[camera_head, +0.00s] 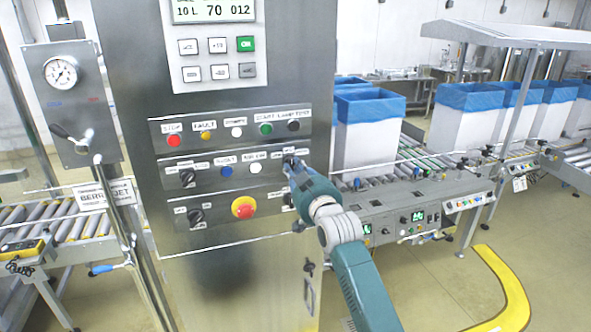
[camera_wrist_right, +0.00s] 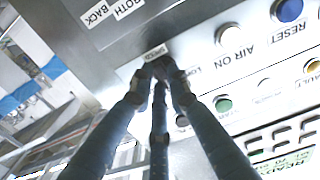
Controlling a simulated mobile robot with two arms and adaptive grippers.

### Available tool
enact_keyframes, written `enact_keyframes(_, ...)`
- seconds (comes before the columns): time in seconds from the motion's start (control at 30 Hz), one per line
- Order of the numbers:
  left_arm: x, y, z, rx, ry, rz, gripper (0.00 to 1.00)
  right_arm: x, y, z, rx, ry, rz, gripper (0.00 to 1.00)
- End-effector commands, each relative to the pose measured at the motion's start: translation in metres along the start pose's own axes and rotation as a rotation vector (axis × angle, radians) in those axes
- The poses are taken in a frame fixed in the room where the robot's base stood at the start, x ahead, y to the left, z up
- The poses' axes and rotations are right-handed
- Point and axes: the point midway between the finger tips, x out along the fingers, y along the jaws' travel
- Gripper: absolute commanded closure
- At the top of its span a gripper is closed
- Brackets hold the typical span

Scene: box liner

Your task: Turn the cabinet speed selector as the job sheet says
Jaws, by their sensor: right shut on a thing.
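The cabinet (camera_head: 220,290) is a tall steel column with rows of buttons and knobs. My right gripper (camera_head: 291,164) is at the right end of the middle row, on the speed selector, which its fingers hide in the head view. In the right wrist view my right gripper (camera_wrist_right: 160,72) has its fingers closed together around the dark speed selector (camera_wrist_right: 157,60), below a small blurred label. Lettering that looks like LOW shows beside the fingers. The selector's pointer direction is hidden. My left gripper is not in view.
Near the gripper are a white button (camera_head: 256,168), a blue button (camera_head: 226,171) and a red emergency stop (camera_head: 243,208). A display (camera_head: 213,11) is above. Blue-lined boxes (camera_head: 368,130) stand on the roller conveyor to the right. A gauge panel (camera_head: 75,110) stands left.

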Motion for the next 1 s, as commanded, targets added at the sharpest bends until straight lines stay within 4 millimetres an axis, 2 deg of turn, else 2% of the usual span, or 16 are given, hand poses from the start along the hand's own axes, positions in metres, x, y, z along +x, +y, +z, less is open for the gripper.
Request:
enact_keyframes(0.4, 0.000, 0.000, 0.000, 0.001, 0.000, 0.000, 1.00, 0.000, 0.000, 0.002, 0.008, -0.004, 0.000, 1.00)
enact_keyframes(0.43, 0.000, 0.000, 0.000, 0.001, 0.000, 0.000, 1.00, 0.000, 0.000, 0.002, 0.008, -0.004, 0.000, 0.80)
enact_keyframes(0.5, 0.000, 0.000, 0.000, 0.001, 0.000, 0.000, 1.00, 0.000, 0.000, 0.002, 0.007, -0.004, 0.000, 0.66)
enact_keyframes(0.53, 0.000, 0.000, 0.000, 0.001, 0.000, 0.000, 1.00, 0.000, 0.000, 0.002, 0.007, -0.004, 0.000, 0.65)
enact_keyframes(0.83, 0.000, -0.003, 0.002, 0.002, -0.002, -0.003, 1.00, -0.001, 0.000, 0.001, 0.007, -0.001, 0.000, 0.65)
enact_keyframes(1.0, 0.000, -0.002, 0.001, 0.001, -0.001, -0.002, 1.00, -0.013, 0.001, 0.002, 0.006, -0.002, 0.000, 0.65)
